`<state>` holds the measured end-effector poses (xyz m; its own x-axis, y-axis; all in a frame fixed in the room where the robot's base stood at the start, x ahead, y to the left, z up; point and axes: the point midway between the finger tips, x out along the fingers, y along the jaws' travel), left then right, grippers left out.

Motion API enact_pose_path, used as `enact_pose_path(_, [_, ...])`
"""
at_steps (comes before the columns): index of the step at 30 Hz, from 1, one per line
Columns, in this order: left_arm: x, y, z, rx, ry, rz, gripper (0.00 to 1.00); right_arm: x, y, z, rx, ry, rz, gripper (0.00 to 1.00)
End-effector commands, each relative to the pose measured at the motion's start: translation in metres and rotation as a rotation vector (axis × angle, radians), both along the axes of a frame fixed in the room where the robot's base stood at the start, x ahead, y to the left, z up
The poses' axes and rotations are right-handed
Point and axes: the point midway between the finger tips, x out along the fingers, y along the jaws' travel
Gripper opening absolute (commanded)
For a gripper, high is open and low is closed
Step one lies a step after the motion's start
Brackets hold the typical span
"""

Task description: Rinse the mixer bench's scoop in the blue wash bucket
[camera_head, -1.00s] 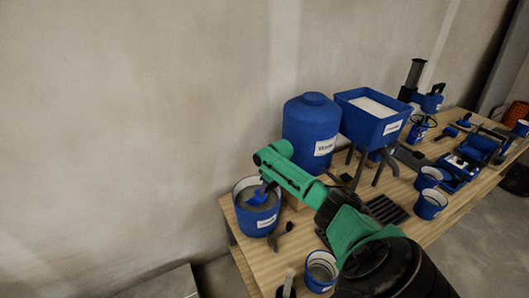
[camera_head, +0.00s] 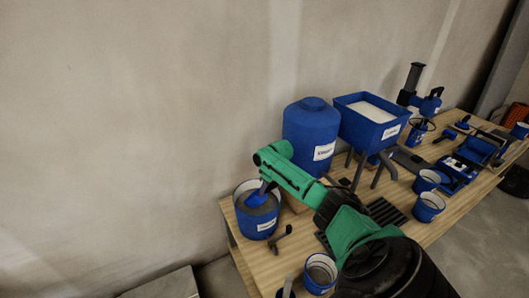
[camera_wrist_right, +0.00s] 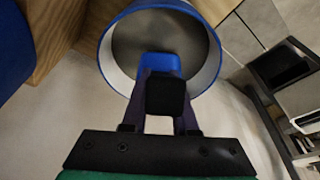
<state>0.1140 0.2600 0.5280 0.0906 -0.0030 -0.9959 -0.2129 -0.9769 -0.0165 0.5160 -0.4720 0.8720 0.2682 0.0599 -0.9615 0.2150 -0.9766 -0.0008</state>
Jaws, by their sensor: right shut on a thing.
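The blue wash bucket (camera_head: 258,224) stands at the near left end of the wooden bench, with a pale inside and grey contents. It also shows in the right wrist view (camera_wrist_right: 217,62). My right gripper (camera_head: 267,186) is over the bucket's mouth, pointing down. In the wrist view my right gripper (camera_wrist_right: 163,100) is shut on the dark handle of the scoop (camera_wrist_right: 160,64). The scoop's blue part (camera_head: 257,199) is inside the bucket's mouth, at the grey contents. How deep it sits is unclear. My left gripper is not in view.
A blue tank (camera_head: 311,132) and a blue hopper (camera_head: 371,118) on legs stand behind my right arm. A small bucket (camera_head: 320,271) stands in front, near a dark tap-like part (camera_head: 280,238) beside the wash bucket. Several tools and buckets fill the bench's right side.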

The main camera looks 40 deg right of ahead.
Motion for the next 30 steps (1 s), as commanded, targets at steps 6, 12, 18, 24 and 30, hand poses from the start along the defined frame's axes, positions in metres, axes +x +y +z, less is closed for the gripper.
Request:
enact_pose_path(6, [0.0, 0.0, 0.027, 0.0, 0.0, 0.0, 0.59, 0.0, 0.0, 0.028, 0.0, -0.001, 0.0, 0.0])
enact_pose_path(12, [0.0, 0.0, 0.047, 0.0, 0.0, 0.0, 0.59, 0.0, 0.0, 0.048, 0.0, 0.0, 0.0, 0.0])
enact_pose_path(18, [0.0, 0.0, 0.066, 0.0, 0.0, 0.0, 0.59, 0.0, 0.0, 0.068, -0.001, 0.0, 0.0, 0.0])
enact_pose_path(24, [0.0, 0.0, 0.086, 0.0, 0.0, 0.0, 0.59, 0.0, 0.0, 0.088, -0.001, -0.001, 0.0, 0.0])
enact_pose_path(30, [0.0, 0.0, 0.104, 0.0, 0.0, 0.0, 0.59, 0.0, 0.0, 0.107, -0.001, -0.001, 0.0, 0.0])
